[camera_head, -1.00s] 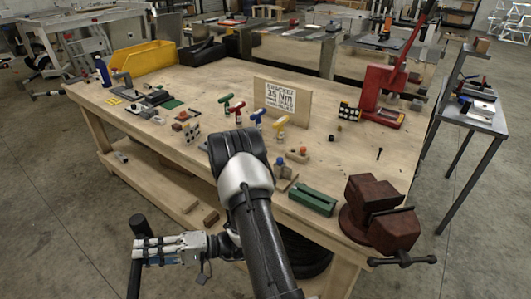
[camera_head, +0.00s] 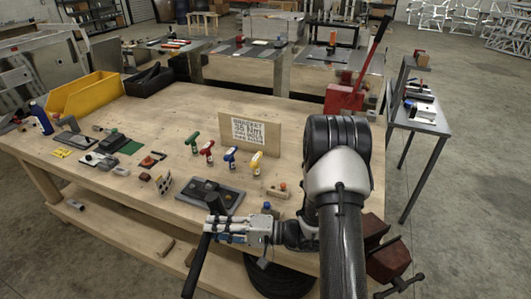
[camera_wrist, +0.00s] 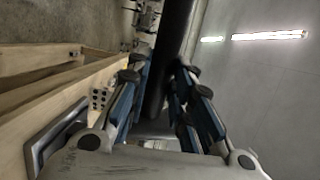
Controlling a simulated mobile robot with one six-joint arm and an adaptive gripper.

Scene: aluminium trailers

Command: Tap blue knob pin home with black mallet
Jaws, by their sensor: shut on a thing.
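My gripper (camera_head: 212,230) is in front of the table's front edge, shut on the black mallet (camera_head: 197,265). The mallet's dark shaft slants down and left from the fingers; its upper end is hard to tell from the dark plate behind. In the wrist view the black mallet (camera_wrist: 172,60) runs between the fingers (camera_wrist: 158,105). The blue knob pin (camera_head: 266,206) stands near the front edge of the table, right of my gripper and apart from it. Its lower part and base are partly hidden by my arm, so how deep it sits cannot be told.
A grey plate with dark parts (camera_head: 234,198) lies just behind my gripper. A red-knobbed block (camera_head: 279,190) is behind the blue knob. Several T-handled tools (camera_head: 231,155) stand before a sign board (camera_head: 268,136). A red-brown vise (camera_head: 388,262) is at the right corner, partly behind my arm.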

